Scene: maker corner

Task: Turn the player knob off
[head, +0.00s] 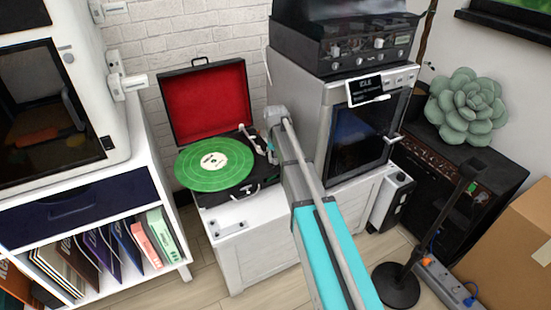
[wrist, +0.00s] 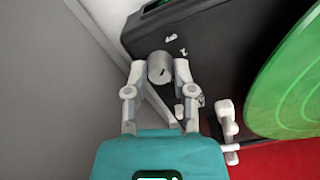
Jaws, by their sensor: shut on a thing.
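The record player (head: 232,190) stands open on a white cabinet, with a red-lined lid and a green record (head: 214,164) on its platter. In the wrist view its dark deck (wrist: 225,35) fills the top. The player knob (wrist: 160,68) is a short grey cylinder with a dark mark on its face. My gripper (wrist: 160,70) is shut on the knob, one finger on each side of it. In the head view the knob cannot be made out; my arm comes in over the player's right side.
The tonearm (head: 248,138) lies right of the record; a jointed white part (wrist: 228,125) shows close to my right finger. A grey oven-like machine (head: 345,130) stands close right of my arm. A white shelf unit (head: 130,180) stands at left.

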